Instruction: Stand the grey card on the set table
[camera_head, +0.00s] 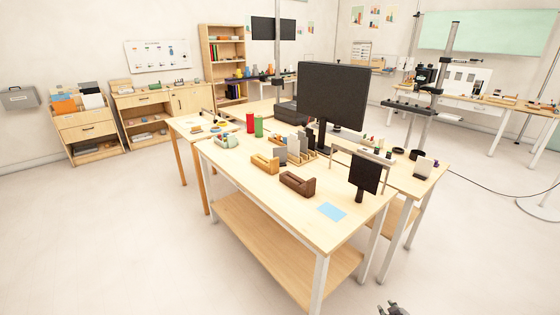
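A small grey card (280,156) stands upright at the near left end of a wooden rack with paler cards, on the large wooden table (240,182) in front of me. I cannot tell for sure that it is the task's grey card. Another pale card (424,167) stands on the adjoining table at the right. Which table is the set table is not clear. Only the dark tip of my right gripper (393,309) shows at the bottom edge, well in front of the tables. Its fingers are too cut off to judge. My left gripper is out of view.
A brown wooden holder (298,183), a yellowish one (265,163) and a flat blue sheet (332,212) lie on the near table. A black panel on a stand (364,174) and a large monitor (332,95) rise behind. The floor (120,230) at the left is clear.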

